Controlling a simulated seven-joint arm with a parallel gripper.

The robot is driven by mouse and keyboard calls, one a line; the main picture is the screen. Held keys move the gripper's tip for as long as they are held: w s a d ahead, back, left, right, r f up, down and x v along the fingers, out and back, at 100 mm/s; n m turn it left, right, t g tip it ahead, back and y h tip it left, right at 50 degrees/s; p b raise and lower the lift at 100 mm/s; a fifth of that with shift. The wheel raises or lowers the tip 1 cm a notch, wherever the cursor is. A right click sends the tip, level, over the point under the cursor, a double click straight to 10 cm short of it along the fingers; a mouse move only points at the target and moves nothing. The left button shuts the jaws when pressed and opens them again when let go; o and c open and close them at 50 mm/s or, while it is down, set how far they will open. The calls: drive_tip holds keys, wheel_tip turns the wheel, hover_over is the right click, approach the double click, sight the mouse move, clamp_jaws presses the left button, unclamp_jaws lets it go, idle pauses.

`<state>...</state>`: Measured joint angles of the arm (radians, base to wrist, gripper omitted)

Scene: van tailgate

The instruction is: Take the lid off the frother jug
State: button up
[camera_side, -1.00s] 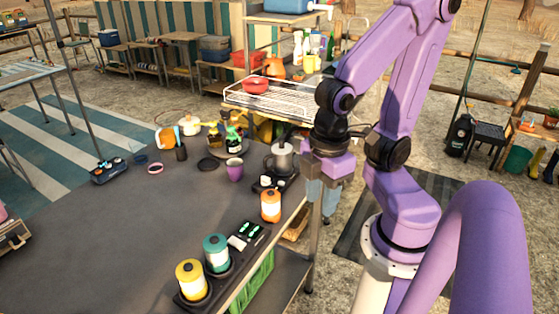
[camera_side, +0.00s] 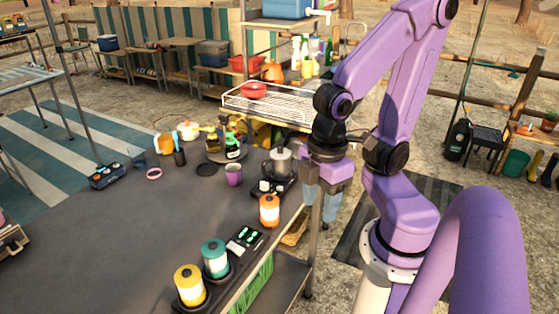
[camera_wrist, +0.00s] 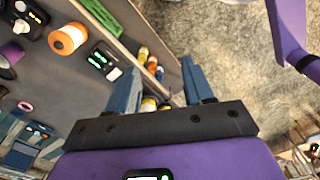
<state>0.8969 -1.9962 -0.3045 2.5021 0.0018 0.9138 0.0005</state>
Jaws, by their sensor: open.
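The frother jug (camera_side: 279,163) is a grey metal pot on a dark base near the right edge of the dark table in the side view. A dark knob (camera_side: 280,141) stands up at its top, and the lid appears to be on; its rim is too small to make out. My gripper (camera_side: 320,203) is open and empty, pointing down just off the table's right edge, to the right of the jug and in front of it. In the wrist view my gripper (camera_wrist: 160,66) shows two blue-grey fingers apart with nothing between them. The jug is not clearly seen there.
A purple cup (camera_side: 233,174) stands left of the jug. A wire rack (camera_side: 270,103) is behind. The table's middle left is clear.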

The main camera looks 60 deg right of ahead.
drive_tip(key=w+d+r+m, duration=0.2)
drive_tip(key=w+d+m, duration=0.2)
drive_tip(key=w+m, duration=0.6)
drive_tip(key=w+d+r+m, duration=0.3)
drive_tip(key=w+d+m, duration=0.1)
drive_tip(key=w+m, duration=0.6)
drive_tip(key=m, duration=1.5)
hover_over(280, 150)
drive_tip(key=w+d, duration=0.1)
drive_tip(key=shift+g, duration=0.3)
wheel_tip(280, 150, down, 10)
drive_tip(key=shift+s+f, duration=0.15)
drive_tip(key=shift+f, duration=1.2)
drive_tip(key=shift+s+f, duration=0.1)
drive_tip(key=shift+f, duration=1.2)
